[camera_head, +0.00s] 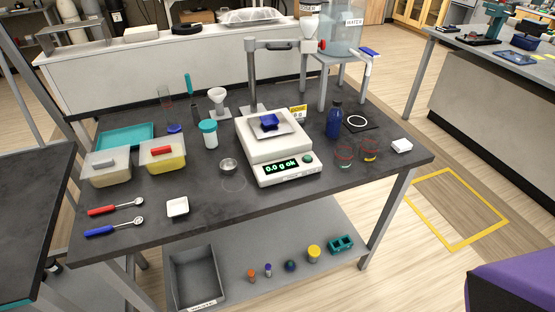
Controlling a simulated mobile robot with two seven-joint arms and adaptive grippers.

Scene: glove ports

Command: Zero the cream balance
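The cream balance (278,151) stands on the dark worktable, a little right of its middle. Its front display (282,168) shows green characters that look like "0.0 g ok". A round green button (308,159) sits to the right of the display. Neither of my grippers is in view, and nothing covers the balance's front.
A small metal cup (228,166) stands left of the balance. The table's front edge before the balance is clear.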

